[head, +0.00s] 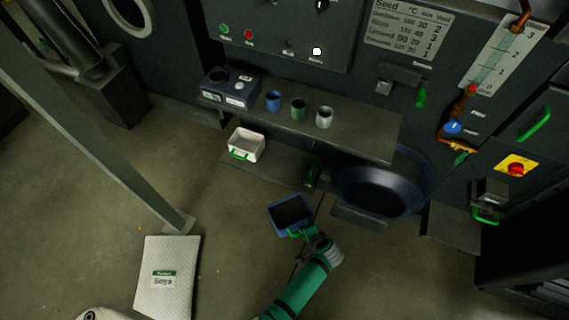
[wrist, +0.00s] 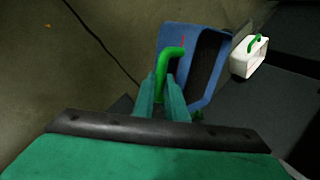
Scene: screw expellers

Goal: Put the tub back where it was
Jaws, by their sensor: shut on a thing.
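A blue tub (head: 291,213) with a dark inside and a green handle is held by my gripper (head: 308,234), out in front of the machine. In the wrist view the same blue tub (wrist: 192,60) is just beyond my gripper (wrist: 161,88), whose fingers are closed on its green handle. The tub's dark inside faces the head camera. Whether the tub touches anything below it I cannot tell. A white tub (head: 246,144) with a green handle stands on the low shelf (head: 275,172); it also shows in the wrist view (wrist: 246,62).
A round dark blue drum (head: 378,186) is right of the low shelf. A ledge (head: 363,137) above bears blue, green and grey cups and a dark box (head: 228,89). A Soya sack (head: 167,277) lies on the floor beside a slanted post (head: 95,135). The floor between sack and shelf is clear.

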